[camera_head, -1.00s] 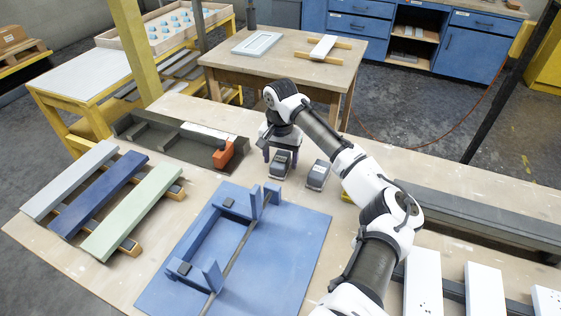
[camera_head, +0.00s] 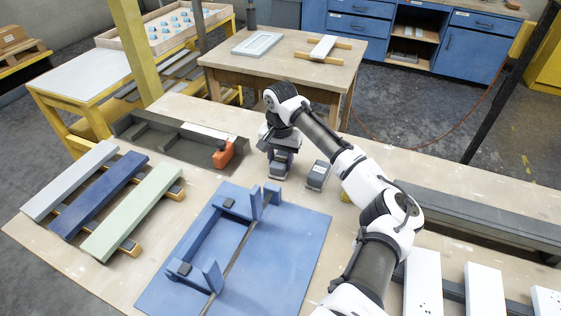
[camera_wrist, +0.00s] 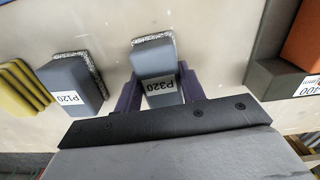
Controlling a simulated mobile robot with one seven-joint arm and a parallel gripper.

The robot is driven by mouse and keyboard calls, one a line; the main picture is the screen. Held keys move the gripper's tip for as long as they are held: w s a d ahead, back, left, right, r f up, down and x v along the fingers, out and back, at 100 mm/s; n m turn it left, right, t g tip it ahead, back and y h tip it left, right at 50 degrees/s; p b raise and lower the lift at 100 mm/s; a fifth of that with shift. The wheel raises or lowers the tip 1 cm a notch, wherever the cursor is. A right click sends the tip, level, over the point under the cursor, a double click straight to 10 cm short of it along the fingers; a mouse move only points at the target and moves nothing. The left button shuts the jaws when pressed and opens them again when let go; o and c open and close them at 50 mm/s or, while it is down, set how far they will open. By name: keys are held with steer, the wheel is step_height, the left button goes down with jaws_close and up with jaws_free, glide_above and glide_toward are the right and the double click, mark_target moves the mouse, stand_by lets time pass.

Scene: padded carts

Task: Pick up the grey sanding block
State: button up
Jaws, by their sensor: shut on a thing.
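A grey sanding block (camera_wrist: 153,57) with a white "P320" label stands between the two dark purple fingers of my gripper (camera_wrist: 160,88) in the wrist view. My gripper is shut on its sides. In the head view my gripper (camera_head: 279,158) points down at the worktable, and the held block (camera_head: 278,169) shows below it, at or very near the tabletop. A second grey sanding block (camera_wrist: 72,83), labelled "P120", stands apart on the left in the wrist view. In the head view this second block (camera_head: 318,175) is to the right of my gripper.
Yellow pads (camera_wrist: 22,86) lie beside the P120 block. An orange block (camera_head: 223,155) sits at the end of a grey tray (camera_head: 150,130) to the left. A blue fixture board (camera_head: 290,240) lies in front. Painted boards (camera_head: 98,190) rest on strips at the left.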

mark_target(281, 158)
step_height(281, 158, up, 20)
steer(key=b, duration=0.1)
stand_by(0.4)
steer(key=o, duration=0.4)
steer(key=shift+c, duration=1.4)
steer(key=shift+d, duration=0.1)
